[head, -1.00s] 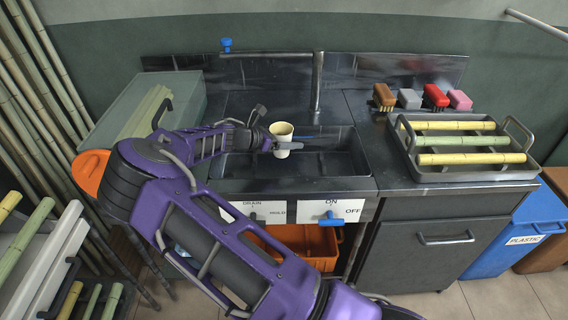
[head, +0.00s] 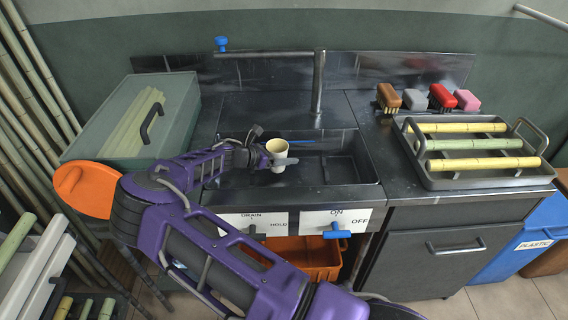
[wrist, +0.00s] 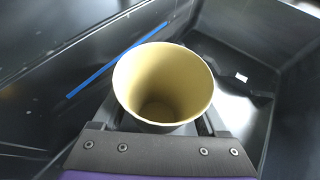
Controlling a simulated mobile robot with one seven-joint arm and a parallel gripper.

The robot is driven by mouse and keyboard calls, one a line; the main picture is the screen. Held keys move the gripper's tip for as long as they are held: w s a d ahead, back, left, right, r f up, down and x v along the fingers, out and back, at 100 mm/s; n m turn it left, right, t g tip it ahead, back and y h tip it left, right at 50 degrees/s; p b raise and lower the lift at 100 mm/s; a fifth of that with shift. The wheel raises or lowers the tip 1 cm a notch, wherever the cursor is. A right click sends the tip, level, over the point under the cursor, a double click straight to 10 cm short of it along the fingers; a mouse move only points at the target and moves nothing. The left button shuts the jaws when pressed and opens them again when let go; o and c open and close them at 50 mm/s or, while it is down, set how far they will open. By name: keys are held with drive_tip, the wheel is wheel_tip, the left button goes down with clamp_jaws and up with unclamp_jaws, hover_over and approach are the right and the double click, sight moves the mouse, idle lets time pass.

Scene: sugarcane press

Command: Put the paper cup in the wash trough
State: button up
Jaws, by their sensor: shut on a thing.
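The pale yellow paper cup (head: 278,153) is upright and empty inside. My gripper (head: 276,162) is shut on it, and in the wrist view the cup (wrist: 163,82) stands between the fingers with its open mouth toward the camera. The wash trough (head: 345,183) is the dark metal basin in the counter. The cup is over the left part of the trough, within its walls as seen from above. I cannot tell whether its base touches the trough floor. The fingertips are mostly hidden by the cup.
A tap (head: 318,80) rises behind the trough. A green box (head: 170,110) stands left. DRAIN and ON/OFF levers are on the front.

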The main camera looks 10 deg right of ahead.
drive_tip(key=shift+f, duration=1.35)
drive_tip(key=shift+f, duration=0.1)
drive_tip(key=o, duration=1.2)
drive_tip(key=shift+a+r, duration=0.2)
drive_tip(key=shift+r, duration=0.05)
drive_tip(key=v, duration=0.7)
drive_tip(key=shift+f+p, duration=0.1)
drive_tip(key=shift+p, duration=0.3)
